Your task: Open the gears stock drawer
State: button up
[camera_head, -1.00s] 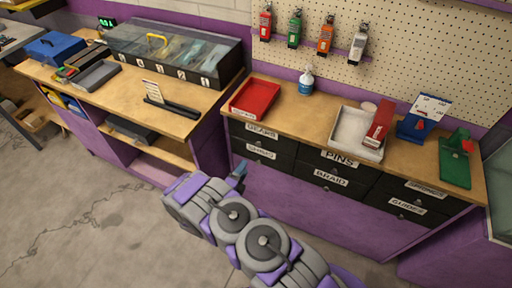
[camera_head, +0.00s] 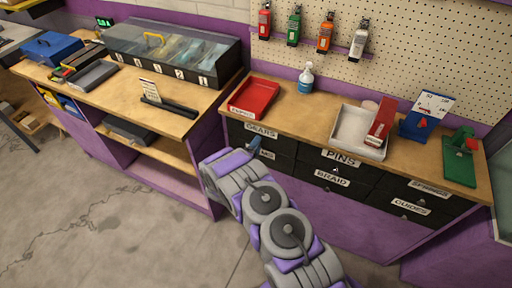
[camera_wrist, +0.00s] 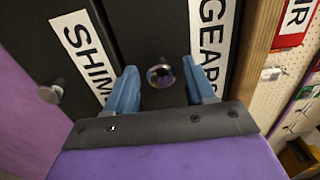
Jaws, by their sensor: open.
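The black gears stock drawer (camera_head: 287,146), labelled GEARS, is in the top row at the left of the right-hand bench and looks closed. In the wrist view its white label (camera_wrist: 214,38) and round metal knob (camera_wrist: 161,75) show. My gripper (camera_wrist: 163,82) is open, with one blue finger on each side of the knob. The knob appears between the fingertips; I cannot tell whether either finger touches it. In the head view my gripper (camera_head: 254,146) is in front of this drawer and hides part of the drawer below.
The SHIMS drawer (camera_wrist: 115,25) is directly below, with its own knob (camera_wrist: 48,92) left in the wrist view. PINS (camera_head: 341,158) and BRAID drawers (camera_head: 331,178) are to the right. A red tray (camera_head: 254,96) sits on the bench above. Floor in front is open.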

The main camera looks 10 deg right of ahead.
grip_shut()
dwell(0.5)
jog(key=shift+f, duration=0.1)
